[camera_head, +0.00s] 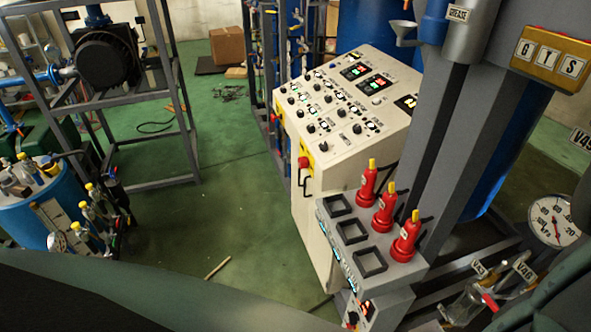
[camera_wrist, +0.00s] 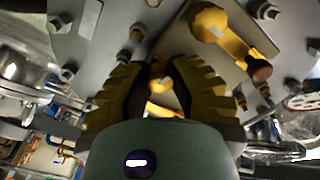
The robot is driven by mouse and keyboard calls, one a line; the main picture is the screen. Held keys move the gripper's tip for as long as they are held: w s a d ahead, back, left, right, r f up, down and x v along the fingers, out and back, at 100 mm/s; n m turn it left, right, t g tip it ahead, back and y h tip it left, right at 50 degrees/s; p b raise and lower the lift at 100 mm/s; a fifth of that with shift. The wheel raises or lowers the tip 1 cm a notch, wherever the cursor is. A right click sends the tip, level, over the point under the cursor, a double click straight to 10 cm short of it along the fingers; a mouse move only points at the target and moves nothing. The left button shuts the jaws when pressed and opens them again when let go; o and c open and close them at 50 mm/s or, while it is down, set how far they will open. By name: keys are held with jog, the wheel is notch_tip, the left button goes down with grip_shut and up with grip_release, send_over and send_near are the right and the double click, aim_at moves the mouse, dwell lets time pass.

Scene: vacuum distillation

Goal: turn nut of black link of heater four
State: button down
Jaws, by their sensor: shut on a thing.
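In the wrist view my gripper (camera_wrist: 157,70) points at a grey metal plate (camera_wrist: 105,30), its two ridged yellow fingers with dark inner pads closed in on a small brass-coloured piece (camera_wrist: 157,68). This piece looks like the nut, but the fingers hide most of it and I cannot tell its turn angle. No black link can be made out clearly near it. A yellow arm with a rounded head (camera_wrist: 210,24) and a brown end lies to the upper right. My gripper does not show in the head view, and I cannot pick out heater four there.
Several hex bolts (camera_wrist: 67,72) stick out of the plate around my fingers. A shiny metal vessel (camera_wrist: 25,60) is at the left. In the head view stand a control console (camera_head: 345,110), red bottles (camera_head: 369,185) and a gauge (camera_head: 552,222); green floor (camera_head: 225,190) is largely clear.

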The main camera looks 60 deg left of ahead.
jog(key=c, duration=1.1)
grip_release()
jog(key=shift+a+f, duration=0.1)
jog(key=shift+f, duration=0.05)
jog(key=v, duration=0.7)
jog(key=shift+s+a, duration=0.15)
jog(key=shift+a, duration=0.05)
